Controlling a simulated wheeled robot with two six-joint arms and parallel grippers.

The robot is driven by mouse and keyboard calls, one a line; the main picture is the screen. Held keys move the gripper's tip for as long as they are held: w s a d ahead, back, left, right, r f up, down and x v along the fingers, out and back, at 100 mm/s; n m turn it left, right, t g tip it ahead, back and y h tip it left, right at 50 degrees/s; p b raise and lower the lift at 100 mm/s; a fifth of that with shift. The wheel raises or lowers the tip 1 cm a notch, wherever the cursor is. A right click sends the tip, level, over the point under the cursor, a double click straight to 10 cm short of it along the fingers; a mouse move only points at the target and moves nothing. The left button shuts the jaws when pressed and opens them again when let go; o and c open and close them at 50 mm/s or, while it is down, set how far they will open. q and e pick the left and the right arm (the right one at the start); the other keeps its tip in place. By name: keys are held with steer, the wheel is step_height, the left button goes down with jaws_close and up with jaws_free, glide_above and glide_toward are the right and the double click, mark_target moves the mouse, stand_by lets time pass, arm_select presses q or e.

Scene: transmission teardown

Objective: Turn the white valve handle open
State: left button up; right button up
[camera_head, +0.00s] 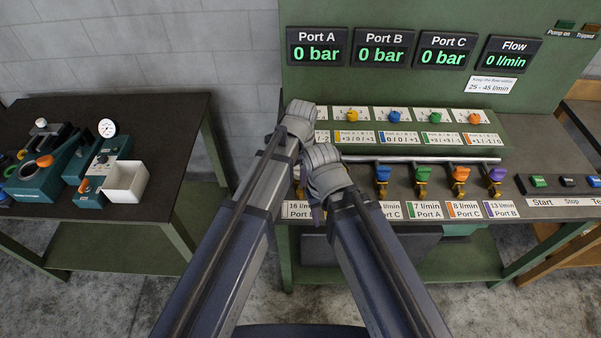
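I cannot make out a white valve handle on the test bench (515,165). The left end of its lower valve row is covered by my arms. The handles in clear view there are blue (382,174), green (421,174), orange (460,175) and purple (495,175). My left gripper (299,117) is over the left end of the upper knob panel. My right gripper (323,163) is just below it, over the left part of the lower valve row. Their fingertips are hidden or too small to read, so I cannot tell whether they hold anything.
Upper knobs are yellow (352,115), blue (395,116), green (435,117) and orange (474,118). The port and flow displays read 0. Start and stop buttons (539,181) are at right. A side table (165,125) at left bears teal devices and a white box (125,182).

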arm_select(q)
steer(key=shift+c, duration=0.3)
jaws_close()
stand_by(0.5)
steer(key=shift+n, duration=0.4)
steer(key=n, duration=0.8)
steer(key=shift+w+d+n, duration=0.1)
steer(key=shift+n, duration=0.2)
steer(key=n, duration=0.4)
steer(key=shift+g+y, duration=0.3)
steer(key=shift+w+n, duration=0.1)
steer(key=shift+n, duration=2.1)
